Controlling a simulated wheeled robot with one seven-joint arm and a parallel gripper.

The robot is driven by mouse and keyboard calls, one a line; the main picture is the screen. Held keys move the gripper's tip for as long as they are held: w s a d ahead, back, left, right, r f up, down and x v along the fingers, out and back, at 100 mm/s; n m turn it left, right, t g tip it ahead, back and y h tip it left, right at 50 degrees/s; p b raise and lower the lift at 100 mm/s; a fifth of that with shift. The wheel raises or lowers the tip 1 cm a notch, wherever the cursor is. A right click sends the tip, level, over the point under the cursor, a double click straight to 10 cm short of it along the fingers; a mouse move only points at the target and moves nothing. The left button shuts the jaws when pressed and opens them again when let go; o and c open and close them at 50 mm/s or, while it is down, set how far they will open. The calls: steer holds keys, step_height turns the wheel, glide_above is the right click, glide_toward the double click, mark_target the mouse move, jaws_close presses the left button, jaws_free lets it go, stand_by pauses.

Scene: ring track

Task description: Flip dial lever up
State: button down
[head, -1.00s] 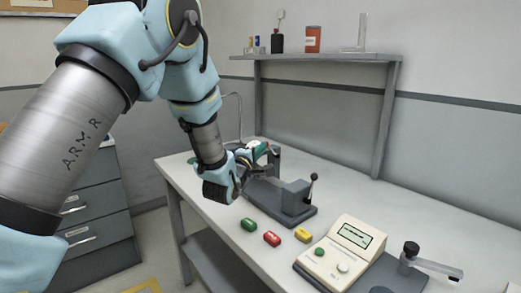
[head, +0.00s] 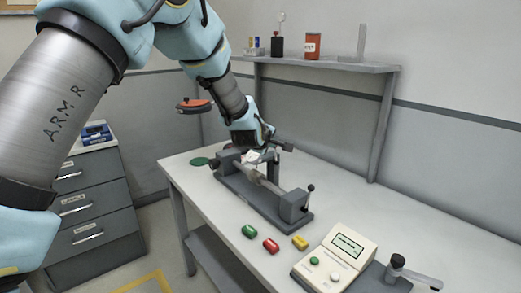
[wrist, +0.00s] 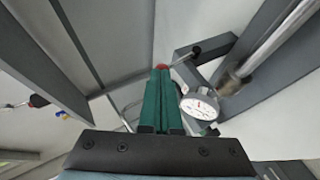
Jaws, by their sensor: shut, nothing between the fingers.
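A dial gauge (wrist: 200,105) with a white round face sits just right of my shut fingers in the wrist view. In the head view a white patch, likely its face (head: 253,157), shows below my gripper (head: 267,152), over the far part of a grey bench fixture (head: 262,205). My gripper (wrist: 162,72) is shut and empty, with green fingers. A small red spot shows at the fingertips; I cannot tell whether it is on the fingers or a knob behind them. I cannot make out the dial lever clearly, nor whether my fingers touch it.
A black-knobbed lever (head: 310,188) stands on the fixture's near block. Green (head: 249,231), red (head: 271,245) and yellow (head: 300,242) pieces lie in front. A cream instrument (head: 336,257) stands nearer.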

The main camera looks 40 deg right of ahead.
steer(key=shift+d+r+y+p, duration=0.2)
steer(key=shift+d+y+p, duration=0.2)
steer(key=shift+d+y, duration=0.35)
steer(key=shift+r, duration=0.1)
steer(key=shift+r+p, duration=0.45)
steer(key=shift+r, duration=0.25)
steer(key=shift+a+r, duration=0.1)
